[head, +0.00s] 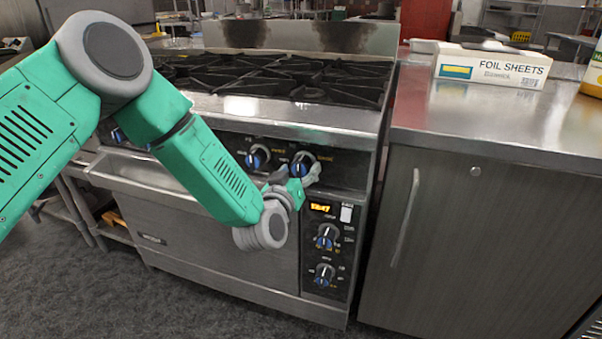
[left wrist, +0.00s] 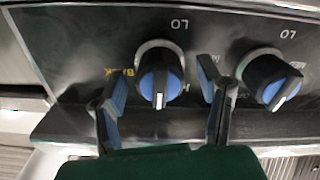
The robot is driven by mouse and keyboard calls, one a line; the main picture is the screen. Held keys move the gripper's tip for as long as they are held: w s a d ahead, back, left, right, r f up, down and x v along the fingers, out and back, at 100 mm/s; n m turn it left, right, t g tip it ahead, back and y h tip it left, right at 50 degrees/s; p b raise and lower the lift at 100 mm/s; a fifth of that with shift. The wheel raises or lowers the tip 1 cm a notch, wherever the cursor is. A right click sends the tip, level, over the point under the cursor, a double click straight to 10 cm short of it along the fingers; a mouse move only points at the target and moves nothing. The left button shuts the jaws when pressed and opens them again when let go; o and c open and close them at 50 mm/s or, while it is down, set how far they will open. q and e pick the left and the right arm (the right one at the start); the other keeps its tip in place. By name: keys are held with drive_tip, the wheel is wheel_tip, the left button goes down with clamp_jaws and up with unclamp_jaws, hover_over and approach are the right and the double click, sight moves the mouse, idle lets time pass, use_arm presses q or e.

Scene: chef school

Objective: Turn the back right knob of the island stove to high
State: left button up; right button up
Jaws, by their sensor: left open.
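The island stove (head: 215,215) has a row of black knobs with blue faces on its front panel. The rightmost knob of that row (head: 300,164) is in front of my left gripper (head: 294,177). In the left wrist view, which is upside down, this knob (left wrist: 160,76) has its white pointer toward the picture's bottom, and yellow lettering reading BACK is beside it. My left gripper (left wrist: 164,98) is open, one finger on each side of the knob. I cannot tell whether either finger touches it. My right gripper is not in view.
A neighbouring knob (left wrist: 268,79) sits close beside one finger. Black burner grates (head: 270,75) cover the stove top. Oven knobs (head: 326,237) and a lit display are lower on the panel. A steel counter (head: 480,115) with a foil sheets box (head: 491,66) stands to the right.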

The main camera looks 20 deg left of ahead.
use_arm(q)
drive_tip(key=shift+w, duration=0.45)
drive_tip(key=shift+c, duration=0.4)
drive_tip(key=c, duration=1.1)
drive_tip(key=shift+o, duration=0.2)
drive_tip(key=n, duration=0.3)
drive_tip(key=shift+n, duration=2.3)
drive_tip(key=shift+f, duration=0.1)
